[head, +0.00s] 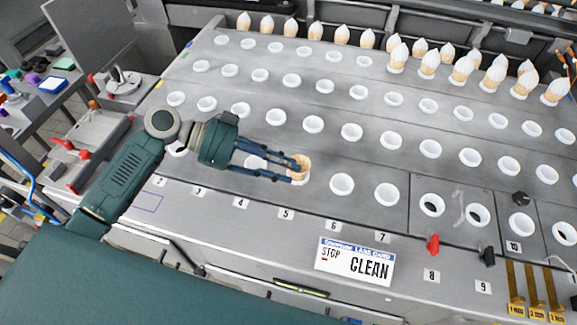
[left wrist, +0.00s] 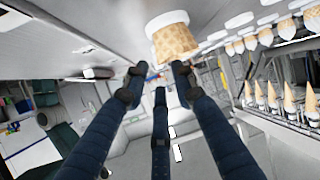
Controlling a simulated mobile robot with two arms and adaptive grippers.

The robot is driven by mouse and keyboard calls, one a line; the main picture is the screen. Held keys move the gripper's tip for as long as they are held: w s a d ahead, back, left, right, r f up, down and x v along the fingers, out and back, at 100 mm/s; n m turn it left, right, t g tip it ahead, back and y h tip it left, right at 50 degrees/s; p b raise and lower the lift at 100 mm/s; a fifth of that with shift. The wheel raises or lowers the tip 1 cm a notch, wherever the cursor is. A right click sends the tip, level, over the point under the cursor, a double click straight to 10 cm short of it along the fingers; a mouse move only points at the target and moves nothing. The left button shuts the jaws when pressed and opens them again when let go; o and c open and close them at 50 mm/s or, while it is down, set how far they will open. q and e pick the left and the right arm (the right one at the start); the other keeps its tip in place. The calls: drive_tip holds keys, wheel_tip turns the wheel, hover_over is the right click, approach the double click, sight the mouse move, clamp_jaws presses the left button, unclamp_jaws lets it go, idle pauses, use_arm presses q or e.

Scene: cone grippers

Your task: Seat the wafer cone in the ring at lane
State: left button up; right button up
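A tan wafer cone (head: 303,162) stands at a white ring (head: 303,181) in the front row, in line with label 5 (head: 287,213). In the left wrist view the cone (left wrist: 174,42) has a waffle pattern and its wide end is against the white ring (left wrist: 166,19). My left gripper (head: 298,170) reaches in from the left, its fingertips beside the cone. In the left wrist view its fingers (left wrist: 159,74) are spread apart, with the cone just beyond the tips. Whether a fingertip touches the cone is unclear. My right gripper is not in view.
Empty white rings, such as one at lane 6 (head: 342,184), fill rows across the grey deck. Several filled cones (head: 429,62) stand at the back. A "CLEAN" sign (head: 355,262) and a red clip (head: 433,244) are at the front. A red-handled fixture (head: 70,150) stands left.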

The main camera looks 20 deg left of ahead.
use_arm(q)
drive_tip(key=v, duration=1)
drive_tip(key=shift+a, duration=0.4)
drive_tip(key=shift+r, duration=0.25)
